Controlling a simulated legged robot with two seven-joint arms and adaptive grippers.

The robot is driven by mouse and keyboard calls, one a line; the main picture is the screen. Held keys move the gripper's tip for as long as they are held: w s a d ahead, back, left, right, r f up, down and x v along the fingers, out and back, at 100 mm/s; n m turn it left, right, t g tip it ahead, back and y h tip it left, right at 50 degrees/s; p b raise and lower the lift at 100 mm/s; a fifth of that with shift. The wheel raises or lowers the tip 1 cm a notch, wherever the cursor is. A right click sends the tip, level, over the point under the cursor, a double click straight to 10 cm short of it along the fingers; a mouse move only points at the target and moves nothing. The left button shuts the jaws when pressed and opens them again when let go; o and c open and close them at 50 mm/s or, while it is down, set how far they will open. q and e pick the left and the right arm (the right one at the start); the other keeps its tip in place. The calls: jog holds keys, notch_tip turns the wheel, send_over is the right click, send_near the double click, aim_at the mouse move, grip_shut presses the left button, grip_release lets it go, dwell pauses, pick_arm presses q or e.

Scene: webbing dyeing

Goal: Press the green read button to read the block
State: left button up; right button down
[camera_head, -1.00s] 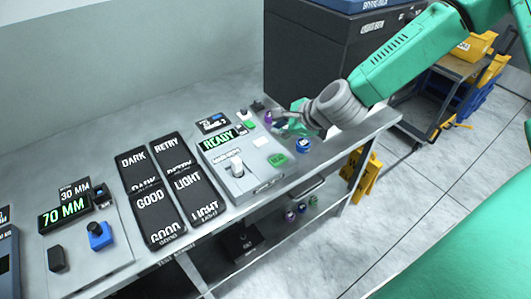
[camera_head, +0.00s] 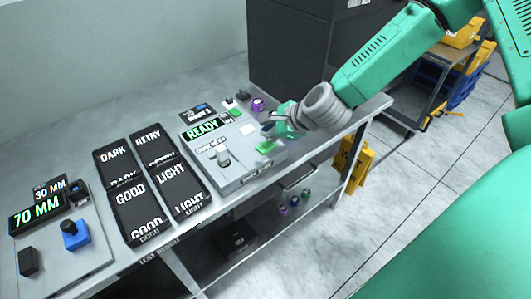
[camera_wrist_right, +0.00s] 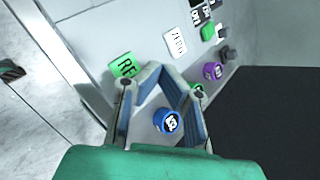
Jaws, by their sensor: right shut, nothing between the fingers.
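The green read button (camera_head: 266,146) lies flat on the near right part of the grey reader panel (camera_head: 235,172). In the right wrist view the green button (camera_wrist_right: 123,66) is partly covered by a finger, with "RE" showing. My right gripper (camera_head: 268,124) is shut and empty, just behind and beside the button; contact cannot be told. In the wrist view its closed fingertips (camera_wrist_right: 160,70) are right of the button. A blue block (camera_wrist_right: 168,121) shows below, framed by the finger links but not gripped; the gripper hides it in the head view. My left gripper is not in view.
The panel's display (camera_head: 203,129) reads "READY". Black labelled trays (camera_head: 150,190) stand to the left. The table's front edge is close, with a lower shelf beneath.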

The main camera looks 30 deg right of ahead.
aim_at(257, 142)
jog(key=shift+d+f+b, duration=0.15)
jog(key=shift+f+b, duration=0.15)
jog(key=shift+f, duration=0.3)
jog(key=shift+d+f+b, duration=0.15)
jog(key=shift+f+b, duration=0.1)
jog(key=shift+f, duration=0.35)
jog(key=shift+a+r, duration=0.1)
jog(key=shift+a, duration=0.65)
jog(key=shift+d, duration=0.65)
jog(key=shift+a, duration=0.55)
jog(key=shift+d+f+b, duration=0.35)
jog(key=shift+d+f, duration=0.15)
jog(key=shift+d, duration=0.15)
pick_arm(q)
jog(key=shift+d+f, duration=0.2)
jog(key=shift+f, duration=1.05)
pick_arm(e)
jog(key=shift+a, duration=0.1)
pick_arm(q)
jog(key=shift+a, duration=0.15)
pick_arm(e)
jog(key=shift+a+r, duration=0.1)
jog(key=shift+a, duration=0.05)
